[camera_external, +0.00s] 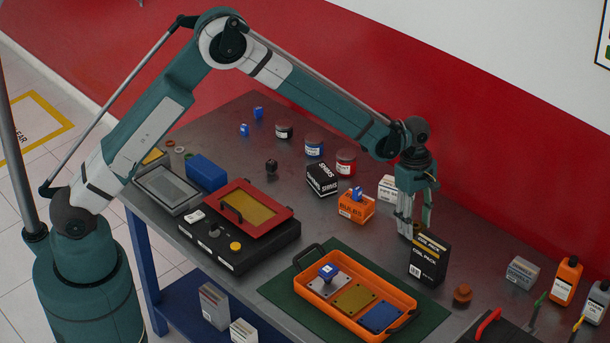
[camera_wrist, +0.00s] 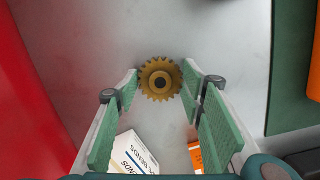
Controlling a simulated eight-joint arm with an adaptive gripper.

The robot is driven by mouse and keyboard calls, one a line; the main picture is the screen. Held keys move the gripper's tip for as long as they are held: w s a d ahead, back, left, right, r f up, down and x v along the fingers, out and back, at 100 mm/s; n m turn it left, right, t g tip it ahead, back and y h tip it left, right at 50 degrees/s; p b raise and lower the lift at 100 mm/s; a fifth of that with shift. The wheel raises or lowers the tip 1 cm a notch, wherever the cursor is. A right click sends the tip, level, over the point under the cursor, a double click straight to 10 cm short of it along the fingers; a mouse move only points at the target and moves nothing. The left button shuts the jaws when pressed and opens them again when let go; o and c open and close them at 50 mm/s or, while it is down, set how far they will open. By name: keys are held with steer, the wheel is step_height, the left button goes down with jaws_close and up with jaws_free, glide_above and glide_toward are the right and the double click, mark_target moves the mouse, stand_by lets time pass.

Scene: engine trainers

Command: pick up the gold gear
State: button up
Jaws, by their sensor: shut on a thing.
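In the external view my gripper (camera_external: 415,225) points down behind the black coil pack box (camera_external: 429,259). That box hides the gear there, and I cannot tell whether the gear is off the table.
An orange bulbs box (camera_external: 356,207) and a white box (camera_external: 388,188) stand left of my gripper. An orange tray (camera_external: 399,294) on a green mat (camera_external: 274,291) lies in front. A brown knob-like part (camera_external: 463,292) sits to the right. Bottles stand at far right.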

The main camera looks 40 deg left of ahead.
mark_target(416, 225)
steer(key=shift+r, duration=0.1)
step_height(416, 225, up, 10)
steer(key=p, duration=0.1)
stand_by(0.6)
